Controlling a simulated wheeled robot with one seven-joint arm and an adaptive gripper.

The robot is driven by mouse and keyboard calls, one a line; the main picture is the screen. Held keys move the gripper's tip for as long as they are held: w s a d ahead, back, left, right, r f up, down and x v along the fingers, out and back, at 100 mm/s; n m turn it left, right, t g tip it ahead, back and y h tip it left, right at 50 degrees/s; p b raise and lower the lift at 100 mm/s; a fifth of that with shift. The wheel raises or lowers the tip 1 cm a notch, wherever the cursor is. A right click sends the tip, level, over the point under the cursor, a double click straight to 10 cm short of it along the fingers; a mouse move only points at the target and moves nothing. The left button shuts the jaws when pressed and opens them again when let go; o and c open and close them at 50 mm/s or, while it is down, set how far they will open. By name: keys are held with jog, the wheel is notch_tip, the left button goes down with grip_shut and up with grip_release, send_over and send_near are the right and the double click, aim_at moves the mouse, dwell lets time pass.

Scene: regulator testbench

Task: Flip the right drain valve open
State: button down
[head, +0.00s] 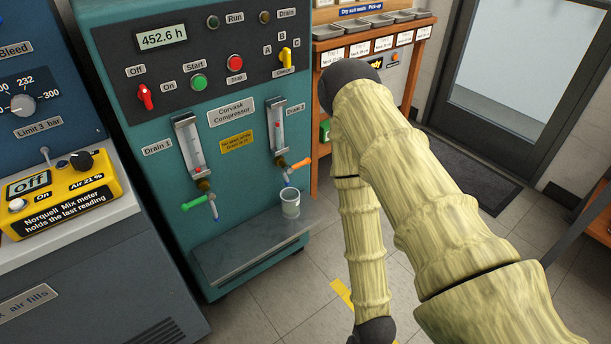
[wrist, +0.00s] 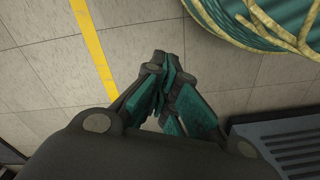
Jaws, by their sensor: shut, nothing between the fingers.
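The right drain valve, under the Drain 2 sight tube (head: 279,131), has an orange handle (head: 300,163) that points sideways to the right and slightly up in the head view. The left drain valve has a green handle (head: 194,203) pointing left, under the Drain 1 tube (head: 190,148). My gripper (wrist: 164,62) is shut and empty above the floor in the wrist view. It is out of sight in the head view, where my arm hangs to the right of the compressor, apart from the valve.
The teal compressor (head: 152,95) has a metal drip shelf (head: 240,255) below the valves; the cup stands at its right end. A yellow mix meter (head: 70,195) is at left. A wooden rack (head: 322,48) stands behind. Tiled floor with a yellow stripe (wrist: 93,45) lies below my gripper.

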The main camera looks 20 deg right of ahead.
aim_at(299, 165)
jog(key=w+a+r+m+t+y, duration=0.1)
jog(key=w+r+m+t+y, duration=0.2)
jog(key=w+m, duration=0.6)
jog(key=w+a+r+m+t, duration=0.1)
jog(key=w+r+m+t, duration=0.1)
jog(key=w+r+m, duration=0.75)
jog(key=w+d+r+m+t, duration=0.3)
jog(key=w+r+m, duration=0.3)
jog(key=w, duration=0.3)
jog(key=w+d+r+m+t+y, duration=0.1)
jog(key=w+d+r+m+t, duration=0.2)
jog(key=w+r+m, duration=0.3)
jog(key=w+r, duration=0.1)
jog(key=w, duration=0.2)
jog(key=shift+w+r+m, duration=0.35)
jog(key=shift+w, duration=0.05)
jog(key=w+a+f+b, duration=0.1)
jog(key=w+a+b, duration=0.1)
jog(key=w, duration=0.6)
jog(key=shift+w+a+b, duration=0.4)
jog(key=shift+a, duration=0.25)
jog(key=shift+f, duration=0.1)
